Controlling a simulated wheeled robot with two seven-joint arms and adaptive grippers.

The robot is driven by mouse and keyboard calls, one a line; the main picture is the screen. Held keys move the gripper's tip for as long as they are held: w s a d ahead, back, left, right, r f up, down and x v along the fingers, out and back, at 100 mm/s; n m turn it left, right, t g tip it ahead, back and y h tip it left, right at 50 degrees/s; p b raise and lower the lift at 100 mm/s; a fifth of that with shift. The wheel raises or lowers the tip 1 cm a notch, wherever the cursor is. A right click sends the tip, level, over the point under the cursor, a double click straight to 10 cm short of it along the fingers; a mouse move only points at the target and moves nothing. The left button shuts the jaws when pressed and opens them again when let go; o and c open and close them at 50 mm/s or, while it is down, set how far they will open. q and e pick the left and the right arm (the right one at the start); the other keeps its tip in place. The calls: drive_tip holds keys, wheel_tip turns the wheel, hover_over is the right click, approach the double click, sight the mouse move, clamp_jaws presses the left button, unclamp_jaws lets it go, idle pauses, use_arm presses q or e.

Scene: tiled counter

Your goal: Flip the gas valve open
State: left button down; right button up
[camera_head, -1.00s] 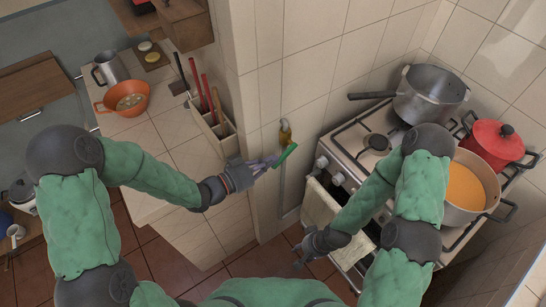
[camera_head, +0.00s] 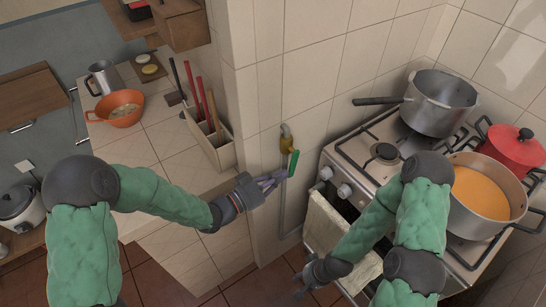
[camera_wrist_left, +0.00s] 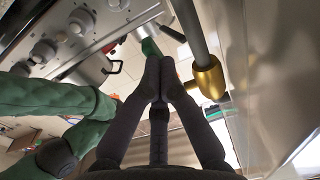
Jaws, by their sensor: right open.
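The gas valve is a brass fitting (camera_head: 286,137) on a grey pipe along the tiled wall, left of the stove. Its green handle (camera_head: 294,163) points nearly straight down in the head view. My left gripper (camera_head: 281,177) is at the handle's lower end. In the left wrist view, its fingers (camera_wrist_left: 160,64) are closed together, with the green handle (camera_wrist_left: 150,47) just beyond the tips and the brass body (camera_wrist_left: 209,80) to the right. Whether the tips touch the handle is unclear. My right gripper (camera_head: 306,282) is open and empty, low in front of the stove.
The gas stove (camera_head: 350,160) carries a grey pot (camera_head: 440,105), a pot of orange soup (camera_head: 485,195) and a red lidded pot (camera_head: 515,150). A towel (camera_head: 325,225) hangs on its front. The left counter holds an orange bowl (camera_head: 122,106) and a utensil box (camera_head: 215,150).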

use_arm(q)
drive_tip(key=shift+w+d+f, duration=0.2)
drive_tip(key=shift+d+f, duration=0.1)
drive_tip(key=shift+d, duration=0.05)
use_arm(e)
drive_tip(key=shift+f, duration=0.35)
use_arm(q)
drive_tip(key=shift+w+d+b, duration=0.1)
drive_tip(key=shift+b, duration=0.2)
